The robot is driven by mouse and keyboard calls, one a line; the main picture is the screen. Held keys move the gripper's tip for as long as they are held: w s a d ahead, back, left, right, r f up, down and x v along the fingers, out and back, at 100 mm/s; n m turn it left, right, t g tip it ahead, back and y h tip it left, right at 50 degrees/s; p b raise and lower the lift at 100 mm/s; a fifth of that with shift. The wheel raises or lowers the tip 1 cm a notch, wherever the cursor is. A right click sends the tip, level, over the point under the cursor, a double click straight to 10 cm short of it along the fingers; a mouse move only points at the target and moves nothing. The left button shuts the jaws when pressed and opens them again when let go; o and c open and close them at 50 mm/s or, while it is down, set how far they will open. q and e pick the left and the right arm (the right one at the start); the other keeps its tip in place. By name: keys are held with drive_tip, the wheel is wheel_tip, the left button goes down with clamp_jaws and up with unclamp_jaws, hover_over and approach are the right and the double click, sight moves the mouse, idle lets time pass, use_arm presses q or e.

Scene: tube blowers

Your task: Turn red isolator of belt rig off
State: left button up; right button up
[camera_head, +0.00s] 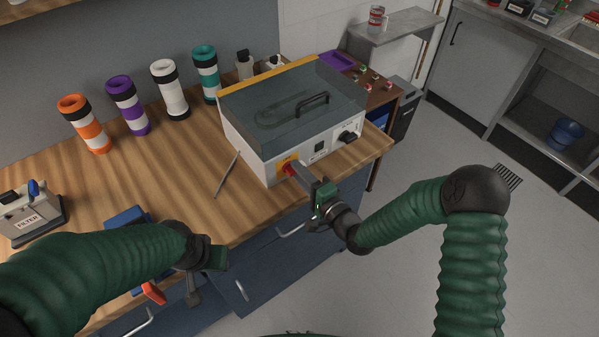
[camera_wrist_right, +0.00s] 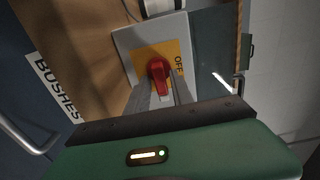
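The belt rig (camera_head: 290,110) is a white box with a dark lid and black handle on the wooden bench. Its red isolator (camera_head: 289,170) is a rotary knob on a yellow plate, low on the front face. In the right wrist view the red isolator (camera_wrist_right: 158,75) has its grip running up and down the picture, with "OFF" printed to its right. My right gripper (camera_head: 300,178) is at the knob, with one finger on each side of its grip. Whether the fingers press on it is unclear. My left gripper (camera_head: 217,258) is over the bench's front edge, away from the rig; its fingers are unclear.
A thin grey rod (camera_head: 227,175) lies left of the rig. Orange (camera_head: 85,124), purple (camera_head: 128,105), white (camera_head: 170,90) and teal (camera_head: 206,74) banded tubes stand behind. A filter box (camera_head: 32,212) is at far left. Drawers with handles (camera_head: 291,229) are below the bench.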

drive_tip(key=c, duration=0.5)
drive_tip(key=shift+d, duration=0.1)
drive_tip(key=shift+f, duration=0.1)
